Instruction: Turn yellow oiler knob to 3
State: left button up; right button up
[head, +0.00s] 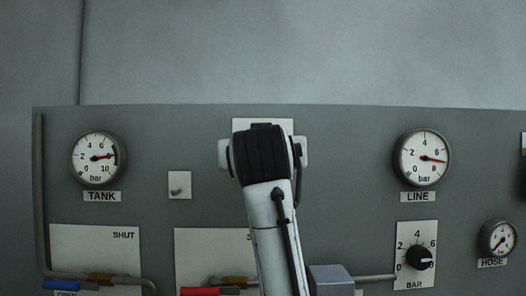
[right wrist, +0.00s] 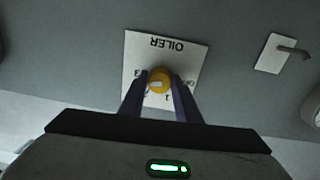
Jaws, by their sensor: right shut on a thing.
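The yellow oiler knob (right wrist: 158,76) sits on a white plate (right wrist: 165,48) lettered OILER, upside down in the right wrist view. A white mark on the knob points left in that view, roughly between the 2 and the 3; the exact setting is hard to read. My right gripper (right wrist: 160,84) has one finger on each side of the knob and is shut on it. In the head view my right arm covers the knob and most of its plate (head: 263,125), and the gripper's fingers are hidden. My left gripper is not in view.
The grey panel (head: 340,200) carries a TANK gauge (head: 98,158), a LINE gauge (head: 422,158) and a HOSE gauge (head: 497,239). A black BAR knob (head: 420,257) is at lower right. A small toggle plate (head: 180,185) is left of my arm. Red (head: 200,291) and blue (head: 60,285) handles are below.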

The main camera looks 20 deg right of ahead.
jog(key=shift+f, duration=0.15)
jog(key=o, duration=1.1)
notch_tip(320, 180, up, 10)
jog(key=shift+r, duration=0.1)
jog(key=shift+c, duration=0.3)
